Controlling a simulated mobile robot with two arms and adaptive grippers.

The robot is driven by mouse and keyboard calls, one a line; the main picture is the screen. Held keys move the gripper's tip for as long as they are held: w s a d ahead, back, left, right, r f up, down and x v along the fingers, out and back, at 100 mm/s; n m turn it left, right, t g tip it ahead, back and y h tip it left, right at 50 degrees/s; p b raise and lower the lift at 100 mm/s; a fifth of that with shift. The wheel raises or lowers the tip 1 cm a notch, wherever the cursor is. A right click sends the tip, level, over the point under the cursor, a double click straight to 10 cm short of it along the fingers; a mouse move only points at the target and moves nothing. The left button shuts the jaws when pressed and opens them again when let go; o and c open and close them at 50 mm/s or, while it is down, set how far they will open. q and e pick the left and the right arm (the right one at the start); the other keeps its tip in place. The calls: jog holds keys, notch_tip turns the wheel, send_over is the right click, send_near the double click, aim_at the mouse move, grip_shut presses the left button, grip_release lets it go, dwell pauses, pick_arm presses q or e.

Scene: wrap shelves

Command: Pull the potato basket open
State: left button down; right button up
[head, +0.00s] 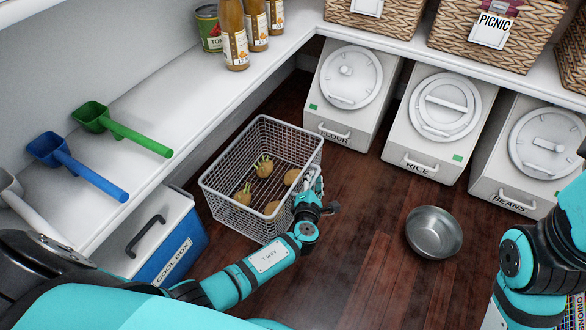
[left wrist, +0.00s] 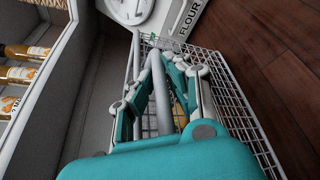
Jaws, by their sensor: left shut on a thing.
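The potato basket (head: 254,213) is a grey wire basket on the dark wood floor, standing out beside the left shelf unit. Several brown potatoes (head: 264,168) with green sprouts lie in it. The left wrist view shows the fingers (left wrist: 168,60) at the wire basket (left wrist: 245,115), but the exact contact is partly hidden by the fingers. My right arm shows at the right edge of the head view; its gripper is out of sight.
A blue cool box (head: 176,246) stands left of the basket. Bins for flour (head: 337,128), rice (head: 420,155) and beans (head: 513,190) stand behind and to the right. A metal bowl (head: 434,236) sits on the floor at right. Floor between basket and bowl is clear.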

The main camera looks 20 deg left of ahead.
pick_arm(q)
jog(key=shift+s+d, duration=0.2)
jog(key=shift+d, duration=1.9)
jog(key=c, duration=1.3)
grip_release()
jog(key=shift+c, duration=0.2)
jog(key=v, duration=1.2)
jog(key=shift+f, duration=0.1)
